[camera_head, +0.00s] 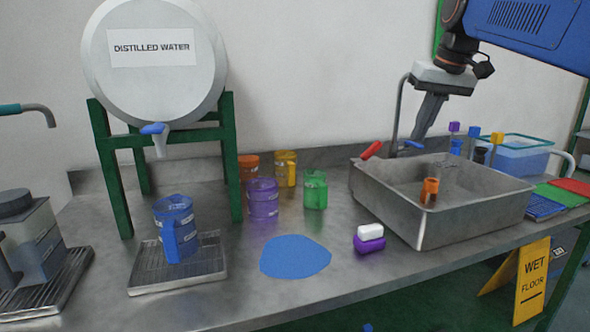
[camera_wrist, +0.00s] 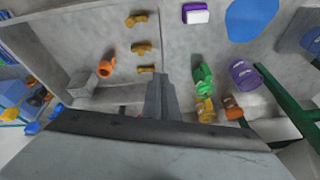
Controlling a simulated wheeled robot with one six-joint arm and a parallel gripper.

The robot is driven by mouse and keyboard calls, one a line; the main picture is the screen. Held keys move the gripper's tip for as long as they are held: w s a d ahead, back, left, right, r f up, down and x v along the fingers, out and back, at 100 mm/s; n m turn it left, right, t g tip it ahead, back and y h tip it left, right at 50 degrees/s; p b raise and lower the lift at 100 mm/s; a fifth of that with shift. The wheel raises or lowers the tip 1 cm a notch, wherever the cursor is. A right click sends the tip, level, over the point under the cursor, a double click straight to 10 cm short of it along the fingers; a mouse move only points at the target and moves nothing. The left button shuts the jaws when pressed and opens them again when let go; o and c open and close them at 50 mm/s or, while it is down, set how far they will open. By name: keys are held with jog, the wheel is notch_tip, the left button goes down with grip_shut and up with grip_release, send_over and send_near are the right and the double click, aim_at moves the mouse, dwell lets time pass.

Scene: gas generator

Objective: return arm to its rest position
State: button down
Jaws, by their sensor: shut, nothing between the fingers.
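My gripper (camera_head: 417,138) hangs from my blue arm at the upper right of the head view, fingers pointing down, over the back of the metal sink (camera_head: 395,200). It is shut with nothing between the fingers. The wrist view shows the closed fingers (camera_wrist: 161,82) in the middle, over the bench. An orange cup (camera_head: 429,190) stands in the sink, apart from my gripper. A faucet (camera_head: 400,110) rises just left of the fingers; whether they touch it I cannot tell.
Green (camera_head: 315,189), purple (camera_head: 262,198), yellow (camera_head: 286,168) and orange (camera_head: 248,166) mugs stand left of the sink. A blue mug (camera_head: 176,228) is under the distilled water tank (camera_head: 155,60). A blue bin (camera_head: 516,154) stands right. The bench front is mostly clear.

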jog(key=s+f, duration=1.4)
jog(key=f, duration=0.2)
jog(key=s+f+h, duration=0.1)
jog(key=s+f, duration=1.3)
jog(key=f, duration=0.3)
jog(key=shift+s+f+m+t, duration=0.25)
jog(key=shift+f+m+t, duration=0.05)
jog(key=shift+m+t, duration=0.1)
